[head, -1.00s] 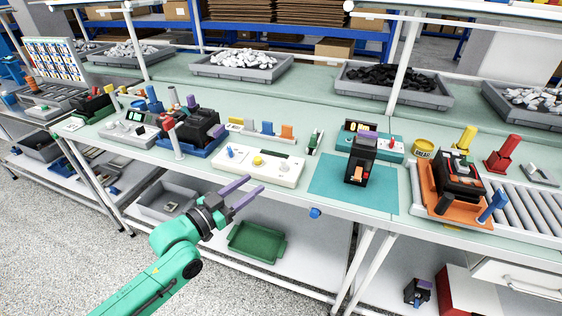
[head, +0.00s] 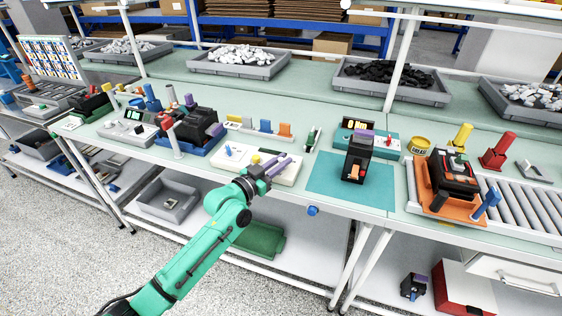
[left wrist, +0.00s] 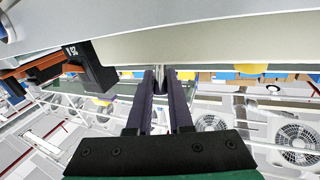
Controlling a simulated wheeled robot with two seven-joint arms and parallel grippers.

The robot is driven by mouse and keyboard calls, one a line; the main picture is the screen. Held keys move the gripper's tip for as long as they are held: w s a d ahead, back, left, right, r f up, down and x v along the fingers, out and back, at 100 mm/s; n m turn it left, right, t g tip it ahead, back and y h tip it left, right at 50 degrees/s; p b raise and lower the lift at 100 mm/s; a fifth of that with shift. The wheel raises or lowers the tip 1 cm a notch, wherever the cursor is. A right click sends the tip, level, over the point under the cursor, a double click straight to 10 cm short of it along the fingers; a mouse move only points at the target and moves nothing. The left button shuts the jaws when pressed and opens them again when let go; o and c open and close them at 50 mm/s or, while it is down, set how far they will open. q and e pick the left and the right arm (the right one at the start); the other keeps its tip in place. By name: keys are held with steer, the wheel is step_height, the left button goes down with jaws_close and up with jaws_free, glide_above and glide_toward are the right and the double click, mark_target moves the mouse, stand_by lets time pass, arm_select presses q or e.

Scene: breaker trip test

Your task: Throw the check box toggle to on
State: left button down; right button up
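A low white box (head: 218,165) lies near the bench's front edge in the head view, with a blue knob (head: 229,150) and a yellow button (head: 256,158). No label on it is readable, so I cannot tell for sure that it is the check box. My left gripper (head: 294,159) is over its right end and hides part of it. In the left wrist view the two dark fingers (left wrist: 161,80) stand a narrow gap apart. A small silvery post (left wrist: 160,76) shows between their tips; contact is not clear. My right gripper is out of view.
A black breaker (head: 357,158) with an orange lever stands on a teal mat (head: 325,183) to the right. Behind it is a teal box with a display (head: 386,144). Colored blocks (head: 265,127) line up behind the white box. A blue fixture (head: 205,146) is to the left.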

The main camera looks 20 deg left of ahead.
arm_select(q)
steer(key=shift+w+r+p, duration=0.1)
steer(key=shift+r+p, duration=0.15)
steer(key=shift+p, duration=0.45)
steer(key=g+p, duration=0.1)
steer(key=p, duration=0.2)
steer(key=w+n+g+y+p, duration=0.1)
steer(key=g+p, duration=0.1)
steer(key=p, duration=0.1)
steer(key=r+g+p, duration=0.1)
steer(key=p, duration=0.2)
steer(key=shift+w+n+g+y+p, duration=0.3)
steer(key=shift+w+f+n+g+y+p, duration=0.2)
steer(key=shift+g+p, duration=0.2)
steer(key=shift+g, duration=0.15)
steer(key=shift+w+f+n+g+y+p, duration=0.1)
steer(key=shift+w+f+g+p, duration=0.05)
steer(key=shift+g+p, duration=0.35)
steer(key=shift+w+d+f+n+g, duration=0.1)
steer(key=shift+w+f+n+g, duration=0.05)
steer(key=shift+g, duration=0.45)
steer(key=shift+w+f+n+g, duration=0.1)
steer(key=shift+f+n+g, duration=0.05)
steer(key=shift+g, duration=0.4)
steer(key=c, duration=0.8)
jaws_free()
